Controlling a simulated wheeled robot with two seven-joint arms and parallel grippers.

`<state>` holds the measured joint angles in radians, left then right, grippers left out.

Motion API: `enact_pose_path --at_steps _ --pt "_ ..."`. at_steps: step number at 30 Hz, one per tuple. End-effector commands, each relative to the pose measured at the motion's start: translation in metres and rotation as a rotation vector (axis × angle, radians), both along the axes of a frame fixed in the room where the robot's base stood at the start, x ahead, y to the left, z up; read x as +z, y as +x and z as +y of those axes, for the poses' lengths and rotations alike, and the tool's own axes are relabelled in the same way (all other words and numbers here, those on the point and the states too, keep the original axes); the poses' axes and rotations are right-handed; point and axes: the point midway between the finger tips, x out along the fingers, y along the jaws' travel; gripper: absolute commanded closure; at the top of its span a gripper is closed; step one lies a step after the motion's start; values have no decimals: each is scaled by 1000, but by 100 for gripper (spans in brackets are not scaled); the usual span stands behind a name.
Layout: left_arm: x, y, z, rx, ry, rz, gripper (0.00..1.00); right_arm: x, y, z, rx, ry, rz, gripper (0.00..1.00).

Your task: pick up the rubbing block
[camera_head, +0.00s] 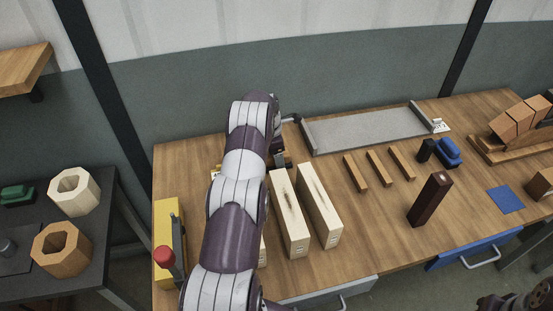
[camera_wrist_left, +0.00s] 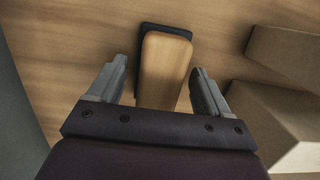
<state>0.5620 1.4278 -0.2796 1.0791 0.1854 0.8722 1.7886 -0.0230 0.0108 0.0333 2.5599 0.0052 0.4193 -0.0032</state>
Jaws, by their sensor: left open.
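The rubbing block (camera_wrist_left: 165,68), a light wooden piece on a dark base, lies on the wooden bench in the left wrist view. My left gripper (camera_wrist_left: 160,75) is open, with one finger on each side of the block. A gap shows between each finger and the wood, so it is not gripped. In the head view my left arm hides the block and most of the gripper.
Pale wooden blocks (camera_head: 289,212) stand close to the right of my left arm on the bench (camera_head: 370,230). A grey tray (camera_head: 368,129) lies behind them. Small wooden bars (camera_head: 378,168), a dark upright block (camera_head: 430,199) and a blue tool (camera_head: 446,152) are farther right.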

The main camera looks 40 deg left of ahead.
Motion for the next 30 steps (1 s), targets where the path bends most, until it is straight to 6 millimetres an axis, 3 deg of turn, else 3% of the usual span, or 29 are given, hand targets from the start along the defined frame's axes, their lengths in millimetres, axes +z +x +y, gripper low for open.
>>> enact_pose_path --at_steps 26,30 --pt "-5 0 0 0 -1 1 21 -7 0 0 0 0 0 57" --pt "-5 0 0 0 -1 1 67 -7 0 0 0 0 0 57"
